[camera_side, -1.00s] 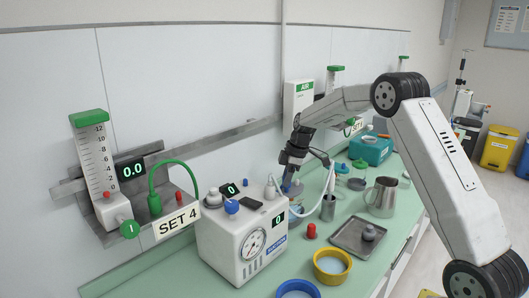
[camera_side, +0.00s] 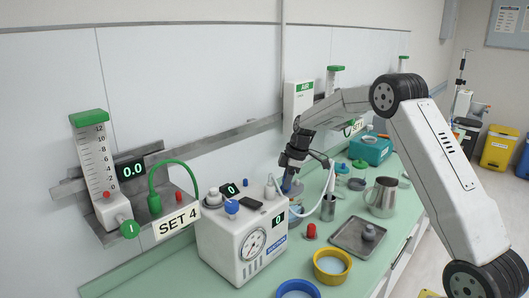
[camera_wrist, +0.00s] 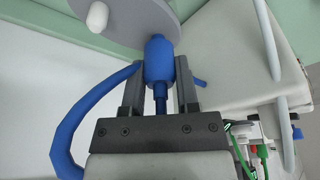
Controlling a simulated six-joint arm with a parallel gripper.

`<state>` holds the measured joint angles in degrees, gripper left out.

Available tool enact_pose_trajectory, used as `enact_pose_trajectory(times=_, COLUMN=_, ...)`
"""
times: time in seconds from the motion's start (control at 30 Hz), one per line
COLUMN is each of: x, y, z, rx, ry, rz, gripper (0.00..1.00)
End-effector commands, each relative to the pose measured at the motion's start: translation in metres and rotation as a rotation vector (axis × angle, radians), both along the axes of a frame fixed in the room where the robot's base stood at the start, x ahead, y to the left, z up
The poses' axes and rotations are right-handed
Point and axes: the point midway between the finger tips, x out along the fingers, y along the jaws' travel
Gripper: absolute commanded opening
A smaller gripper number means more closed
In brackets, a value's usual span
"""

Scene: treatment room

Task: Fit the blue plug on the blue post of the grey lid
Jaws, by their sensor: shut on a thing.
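My gripper (camera_wrist: 159,78) is shut on the blue plug (camera_wrist: 158,58), which sits between the two fingers. A blue hose (camera_wrist: 75,115) curves at the left of the wrist view. The grey lid (camera_wrist: 135,18) is at the top of the wrist view, with a white post (camera_wrist: 97,16) on it. The plug's far end overlaps the lid in this view. The blue post is hidden behind the plug, so I cannot tell how far the plug is on it. In the side view my gripper (camera_side: 291,184) points down behind the white suction unit.
The white suction unit (camera_side: 228,253) stands close in front of my gripper. A metal cup (camera_side: 328,208), a red-capped item (camera_side: 310,232), a metal tray (camera_side: 350,244) and a yellow bowl (camera_side: 332,279) are to the right. Pale tubing (camera_side: 331,178) hangs beside my gripper.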

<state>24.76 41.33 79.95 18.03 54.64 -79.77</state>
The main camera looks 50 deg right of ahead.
Motion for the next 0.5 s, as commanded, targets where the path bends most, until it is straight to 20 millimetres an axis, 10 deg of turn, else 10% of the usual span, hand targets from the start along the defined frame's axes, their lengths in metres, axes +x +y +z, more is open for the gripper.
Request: enact_pose_trajectory(times=0.5, x=0.0001, y=-0.0001, z=-0.0089, rx=-0.001, ry=-0.001, rz=0.000, gripper=0.00)
